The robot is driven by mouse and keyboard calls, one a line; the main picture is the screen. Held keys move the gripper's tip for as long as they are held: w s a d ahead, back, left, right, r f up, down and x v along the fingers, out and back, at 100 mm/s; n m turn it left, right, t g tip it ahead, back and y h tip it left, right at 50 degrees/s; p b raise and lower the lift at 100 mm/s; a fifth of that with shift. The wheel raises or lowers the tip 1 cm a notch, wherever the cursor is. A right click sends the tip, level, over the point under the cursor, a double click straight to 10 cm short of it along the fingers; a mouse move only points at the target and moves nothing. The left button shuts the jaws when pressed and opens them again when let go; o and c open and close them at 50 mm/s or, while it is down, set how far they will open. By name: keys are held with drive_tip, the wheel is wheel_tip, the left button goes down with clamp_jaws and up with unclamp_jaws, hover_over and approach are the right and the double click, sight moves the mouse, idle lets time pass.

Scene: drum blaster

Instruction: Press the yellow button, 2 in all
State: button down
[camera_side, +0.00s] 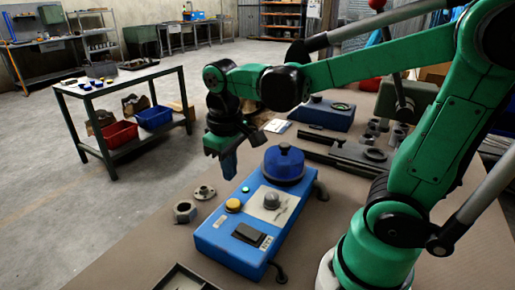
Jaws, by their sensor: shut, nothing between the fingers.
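A blue control box (222,245) sits on the brown work surface near the middle of the side view. The yellow button (233,205) is a low round cap near the box's left edge. My gripper (229,176) points down above the far left part of the box, beyond the yellow button in the picture. Its fingers are shut and empty. I see a gap in the picture between the fingertips and the button; the exact height above the box is hard to tell.
A dark tray (186,278) is at the front edge.

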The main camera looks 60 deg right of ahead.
sight(233, 203)
drive_tip(key=shift+w+d+f, duration=0.1)
drive_tip(key=shift+d+f, duration=0.05)
drive_tip(key=shift+f, duration=1.6)
drive_tip(key=shift+w+d+f, duration=0.1)
drive_tip(key=shift+f, duration=1.6)
drive_tip(key=shift+f, duration=0.1)
drive_tip(key=shift+f, duration=0.85)
drive_tip(key=shift+d, duration=0.1)
drive_tip(key=shift+s+a+r, duration=0.1)
drive_tip(key=shift+a+r, duration=0.1)
drive_tip(key=shift+r, duration=1.95)
drive_tip(key=shift+a+r, duration=0.2)
drive_tip(key=shift+r, duration=1.9)
drive_tip(key=r+t+y, duration=0.1)
drive_tip(key=t+y, duration=0.1)
drive_tip(key=d+r+m+t+y, duration=0.1)
drive_tip(key=t+y, duration=0.1)
drive_tip(key=r+t+y, duration=0.1)
drive_tip(key=t+y, duration=0.1)
drive_tip(key=t, duration=0.1)
drive_tip(key=shift+s+d+r+m, duration=0.2)
drive_tip(key=shift+s+r+m, duration=0.05)
drive_tip(key=shift+m, duration=0.15)
